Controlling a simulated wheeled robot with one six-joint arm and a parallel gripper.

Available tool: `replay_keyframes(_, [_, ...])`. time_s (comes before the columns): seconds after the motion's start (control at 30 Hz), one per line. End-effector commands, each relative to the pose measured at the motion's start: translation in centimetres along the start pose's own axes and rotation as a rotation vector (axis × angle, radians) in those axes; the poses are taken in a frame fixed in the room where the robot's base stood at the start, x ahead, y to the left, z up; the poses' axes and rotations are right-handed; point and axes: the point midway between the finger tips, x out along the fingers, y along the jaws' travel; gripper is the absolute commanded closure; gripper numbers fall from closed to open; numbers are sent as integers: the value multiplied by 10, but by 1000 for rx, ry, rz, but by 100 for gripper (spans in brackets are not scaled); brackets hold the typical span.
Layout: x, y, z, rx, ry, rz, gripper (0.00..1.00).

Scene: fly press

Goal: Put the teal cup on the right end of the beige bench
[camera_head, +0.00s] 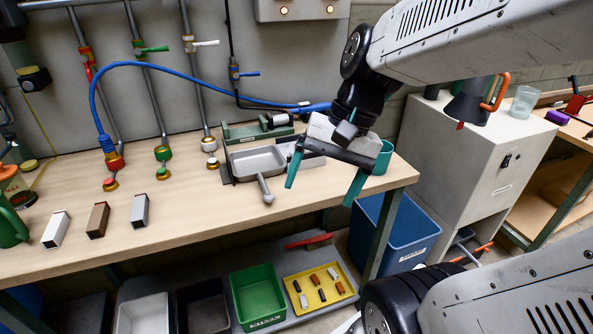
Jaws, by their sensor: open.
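The teal cup (384,160) stands upright on the right end of the beige bench (225,197), a little in from its right edge. Its left side is partly hidden behind my gripper. My gripper (319,194) is open and empty, with its two teal fingers spread apart and pointing down. It hangs over the right part of the bench, in front and to the left of the cup. The fingers look clear of the cup.
A grey pan (258,163) lies left of my gripper. White, brown and grey blocks (97,220) stand at the left. A blue bin (407,235) is below the bench's right end. A grey cabinet (470,160) stands to the right. Pipes and a blue hose (200,76) run behind.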

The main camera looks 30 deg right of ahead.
Motion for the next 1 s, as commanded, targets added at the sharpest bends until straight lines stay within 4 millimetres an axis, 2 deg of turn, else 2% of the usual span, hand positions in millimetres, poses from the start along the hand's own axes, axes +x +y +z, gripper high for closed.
replay_keyframes(0.03, [-2,-1,16,-143,29,62,13])
replay_keyframes(0.1, [-4,2,31,-309,66,142,13])
replay_keyframes(0.2, [-9,8,44,-494,113,231,13])
replay_keyframes(0.33, [-13,12,52,-635,155,299,13])
replay_keyframes(0.47, [-15,14,53,-681,168,323,13])
replay_keyframes(1.0, [-15,14,53,-678,168,323,13])
